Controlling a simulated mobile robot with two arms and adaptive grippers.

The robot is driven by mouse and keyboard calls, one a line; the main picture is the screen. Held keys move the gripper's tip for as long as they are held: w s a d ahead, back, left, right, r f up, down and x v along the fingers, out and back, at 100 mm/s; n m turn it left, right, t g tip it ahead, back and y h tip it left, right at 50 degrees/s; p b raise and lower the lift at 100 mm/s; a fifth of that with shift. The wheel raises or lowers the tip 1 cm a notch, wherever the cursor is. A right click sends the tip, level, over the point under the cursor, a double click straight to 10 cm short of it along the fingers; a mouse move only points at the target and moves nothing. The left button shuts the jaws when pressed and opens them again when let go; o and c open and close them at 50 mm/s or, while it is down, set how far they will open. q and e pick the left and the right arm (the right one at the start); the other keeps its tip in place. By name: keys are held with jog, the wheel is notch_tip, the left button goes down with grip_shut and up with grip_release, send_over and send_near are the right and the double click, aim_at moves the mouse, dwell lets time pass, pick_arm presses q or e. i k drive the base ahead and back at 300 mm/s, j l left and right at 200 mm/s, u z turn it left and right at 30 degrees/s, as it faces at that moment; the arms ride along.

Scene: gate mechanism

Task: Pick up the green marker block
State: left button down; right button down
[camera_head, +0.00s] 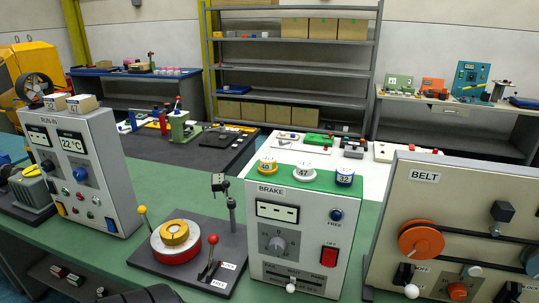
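I cannot tell for certain which object is the green marker block. A small green block-like piece (318,139) sits on the white table at the back centre. Neither gripper can be made out. A dark shape cuts the bottom edge left of centre, and I cannot tell what it is.
A green workbench (150,268) in front bears a grey meter box (103,167), a turntable with a red-knobbed lever (180,240), the BRAKE box (293,232) and the BELT panel (462,230). Shelving (292,55) and side tables stand behind.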

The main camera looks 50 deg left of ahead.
aim_at(76, 281)
jog(key=u, duration=3.15)
jog(key=i+j+u, duration=0.15)
jog(key=i+j, duration=0.15)
jog(key=i, duration=0.4)
jog(key=i+j, duration=0.15)
jog(key=i, duration=0.35)
jog(key=i+j+z, duration=0.1)
jog(key=i, duration=0.45)
jog(key=i+j+u, duration=0.25)
jog(key=i+j, duration=0.8)
jog(key=j, duration=0.1)
